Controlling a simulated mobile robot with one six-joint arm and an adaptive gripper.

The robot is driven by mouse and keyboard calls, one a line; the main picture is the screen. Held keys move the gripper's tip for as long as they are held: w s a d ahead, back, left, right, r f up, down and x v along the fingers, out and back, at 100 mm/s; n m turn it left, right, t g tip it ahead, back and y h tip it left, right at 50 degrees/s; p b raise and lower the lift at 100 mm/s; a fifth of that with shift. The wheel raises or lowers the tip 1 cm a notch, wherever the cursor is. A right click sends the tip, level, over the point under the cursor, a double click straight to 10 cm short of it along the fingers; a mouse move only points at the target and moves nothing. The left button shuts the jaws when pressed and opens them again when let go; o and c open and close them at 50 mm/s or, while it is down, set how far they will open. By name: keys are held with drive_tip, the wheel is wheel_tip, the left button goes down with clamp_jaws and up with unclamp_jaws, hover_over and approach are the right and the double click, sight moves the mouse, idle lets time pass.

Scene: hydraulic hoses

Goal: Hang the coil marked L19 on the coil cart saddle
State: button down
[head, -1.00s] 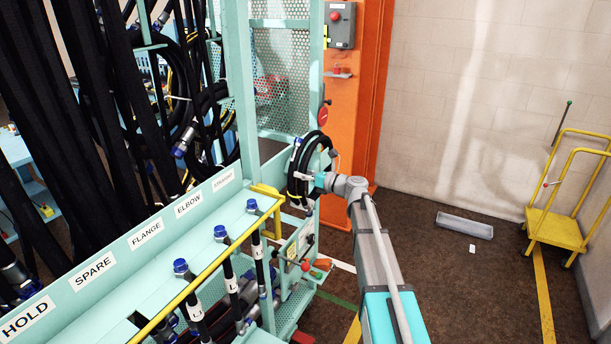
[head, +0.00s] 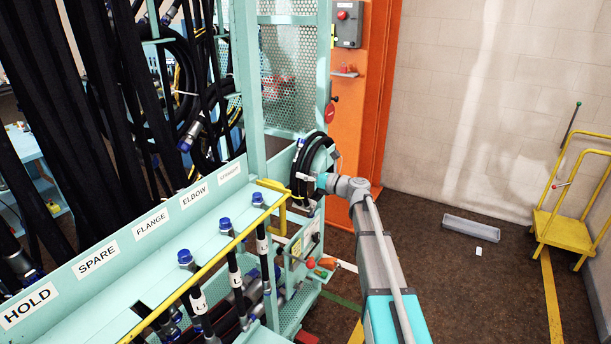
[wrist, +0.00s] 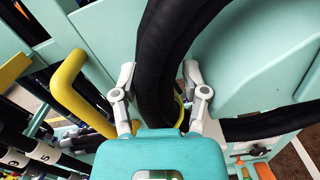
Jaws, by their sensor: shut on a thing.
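A black hose coil (head: 299,168) hangs upright in my gripper (head: 317,181), by the teal frame's right end. The wrist view shows the black hose (wrist: 158,50) between the two grey fingers (wrist: 158,74), which are shut on it. I cannot read an L19 mark on the coil. A rounded teal plate (head: 321,158) shows within the coil's loop in the head view. It is large behind the hose in the wrist view (wrist: 250,50) and may be the saddle. I cannot tell whether the coil rests on it.
A yellow bent bar (wrist: 72,85) stands close left of my gripper. The teal rack's labelled ledge (head: 150,235) carries several capped hoses. An orange column (head: 368,110) rises behind.

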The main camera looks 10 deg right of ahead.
drive_tip(key=shift+w+d+f, duration=0.15)
drive_tip(key=shift+w+f, duration=0.05)
drive_tip(key=shift+f, duration=0.1)
